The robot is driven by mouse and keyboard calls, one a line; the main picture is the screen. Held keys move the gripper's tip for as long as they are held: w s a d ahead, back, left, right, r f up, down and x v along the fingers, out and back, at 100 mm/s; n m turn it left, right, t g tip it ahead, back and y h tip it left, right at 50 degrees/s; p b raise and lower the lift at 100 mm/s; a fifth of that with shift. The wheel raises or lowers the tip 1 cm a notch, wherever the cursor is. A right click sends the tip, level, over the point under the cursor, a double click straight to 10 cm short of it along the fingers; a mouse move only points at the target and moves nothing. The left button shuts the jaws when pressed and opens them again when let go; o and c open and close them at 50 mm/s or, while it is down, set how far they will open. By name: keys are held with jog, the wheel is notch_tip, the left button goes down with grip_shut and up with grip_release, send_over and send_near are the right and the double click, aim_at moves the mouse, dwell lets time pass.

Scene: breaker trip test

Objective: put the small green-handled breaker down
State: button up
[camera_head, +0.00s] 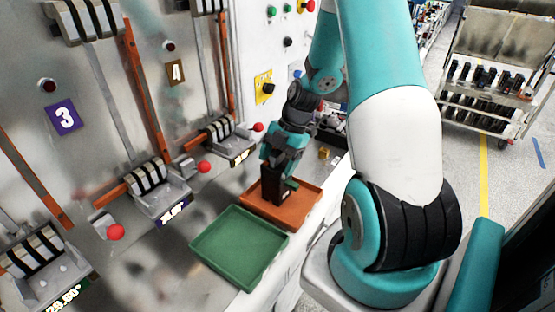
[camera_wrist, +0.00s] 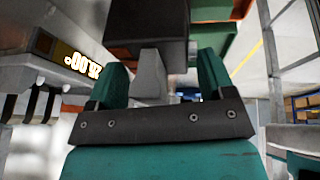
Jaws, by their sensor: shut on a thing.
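My gripper (camera_head: 276,168) points down over the orange tray (camera_head: 303,215) in the head view. It is shut on a dark block-shaped breaker (camera_head: 272,188), which is upright at the tray's left part. I cannot tell whether its underside touches the tray floor. A small green piece (camera_head: 291,183) shows just right of the breaker; I cannot tell whether it is its handle. In the wrist view, the dark breaker body (camera_wrist: 147,20) lies beyond my teal fingertips (camera_wrist: 160,82), with a grey part between them. The grip contact is partly hidden.
An empty green tray (camera_head: 240,248) lies in front of the orange one. To the left, a metal panel carries several breaker switches with red knobs (camera_head: 204,167) and a purple 3 label (camera_head: 62,117). A cart (camera_head: 488,85) stands at the back right.

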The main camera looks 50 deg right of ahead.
jog(key=o, duration=1.7)
jog(key=b+v, duration=0.3)
jog(key=v, duration=0.8)
jog(key=a+r+m+g, duration=0.1)
jog(key=a+r+m, duration=0.2)
jog(key=a, duration=0.7)
jog(key=a+r+m, duration=0.2)
jog(key=a, duration=0.9)
jog(key=s+a+m, duration=0.2)
jog(key=s+a, duration=0.2)
jog(key=s+a+m, duration=0.3)
jog(key=s+a, duration=0.1)
jog(key=s, duration=0.1)
jog(key=s+a+r+m, duration=0.1)
jog(key=s+a+m, duration=0.1)
jog(key=s+a, duration=0.3)
notch_tip(320, 180, down, 3)
jog(key=b, duration=0.3)
jog(key=shift+w+f+b, duration=0.1)
jog(key=shift+f+b, duration=0.05)
jog(key=shift+b, duration=0.15)
